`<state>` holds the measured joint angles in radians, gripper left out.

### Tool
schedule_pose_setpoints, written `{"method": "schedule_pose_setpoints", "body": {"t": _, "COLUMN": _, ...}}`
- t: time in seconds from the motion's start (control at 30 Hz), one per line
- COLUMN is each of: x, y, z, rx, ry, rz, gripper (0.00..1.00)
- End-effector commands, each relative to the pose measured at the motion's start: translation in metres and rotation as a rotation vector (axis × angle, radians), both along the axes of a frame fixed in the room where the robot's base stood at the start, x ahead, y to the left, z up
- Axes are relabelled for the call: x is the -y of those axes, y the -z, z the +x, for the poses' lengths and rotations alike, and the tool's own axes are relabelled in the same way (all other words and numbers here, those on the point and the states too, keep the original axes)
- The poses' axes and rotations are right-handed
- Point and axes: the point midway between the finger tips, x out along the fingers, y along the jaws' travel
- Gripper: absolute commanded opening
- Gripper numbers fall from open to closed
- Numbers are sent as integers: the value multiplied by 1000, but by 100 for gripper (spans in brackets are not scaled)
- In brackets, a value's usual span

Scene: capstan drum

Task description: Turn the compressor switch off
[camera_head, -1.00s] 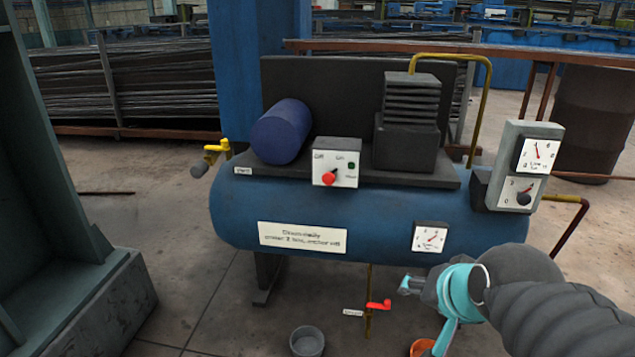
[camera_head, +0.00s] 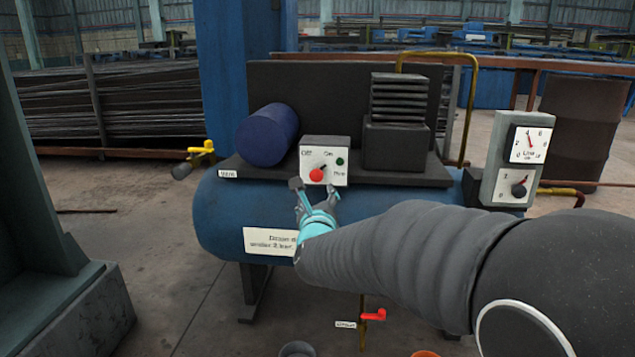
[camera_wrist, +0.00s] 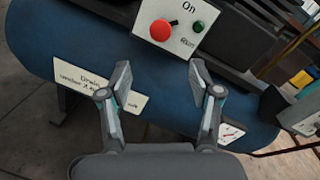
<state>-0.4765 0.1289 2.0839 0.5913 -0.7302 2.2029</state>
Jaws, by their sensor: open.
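The compressor switch box (camera_head: 325,154) is a pale panel on the blue tank, marked OFF at left and On at right. Its red knob (camera_head: 317,175) has a dark pointer that slants up to the right, toward On. A green lamp (camera_head: 340,161) sits at the panel's right. In the wrist view the red knob (camera_wrist: 160,32) is above and between my fingertips. My gripper (camera_head: 315,190) is open and empty, just below and in front of the panel; the wrist view (camera_wrist: 158,76) shows both fingers spread, apart from the knob.
The blue tank (camera_head: 222,215) carries a blue motor (camera_head: 266,133) and a dark finned pump (camera_head: 397,120). A gauge box (camera_head: 489,182) stands at right, a yellow valve (camera_head: 201,148) at left. A red drain valve (camera_head: 374,315) hangs below. My arm covers the tank's lower right.

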Motion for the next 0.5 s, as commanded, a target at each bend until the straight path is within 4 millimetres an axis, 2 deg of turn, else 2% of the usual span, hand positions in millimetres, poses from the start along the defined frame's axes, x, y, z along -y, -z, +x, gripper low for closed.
{"method": "schedule_pose_setpoints", "body": {"t": 0.17, "x": -1, "y": 0, "z": 17, "rx": 3, "ry": 5, "rz": 11, "gripper": 63}}
{"method": "schedule_pose_setpoints", "body": {"t": 0.5, "x": -7, "y": 0, "z": 79, "rx": 1, "ry": 4, "rz": 9, "gripper": 63}}
